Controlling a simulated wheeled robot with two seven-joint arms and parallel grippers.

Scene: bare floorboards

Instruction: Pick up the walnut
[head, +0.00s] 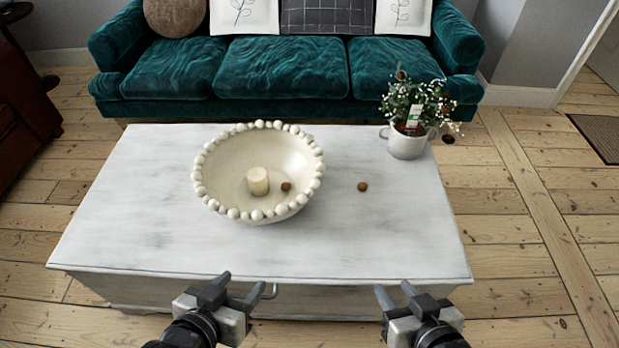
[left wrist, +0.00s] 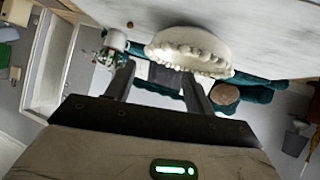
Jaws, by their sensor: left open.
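A small round brown walnut (head: 362,187) lies on the white table (head: 130,215), right of the bowl. It also shows as a small brown dot in the left wrist view (left wrist: 129,24). A similar brown ball (head: 286,186) lies inside the white beaded bowl (head: 225,168), beside a cream candle (head: 257,181). My left gripper (head: 247,287) is open and empty at the table's front edge, well short of the walnut; its spread fingers show in the left wrist view (left wrist: 158,80). My right gripper (head: 395,291) is at the front edge, its fingers apart and empty.
A white pot with a flowering plant (head: 407,146) stands at the table's back right corner. A teal sofa (head: 285,72) stands behind the table. The table top around the walnut and toward the front edge is clear.

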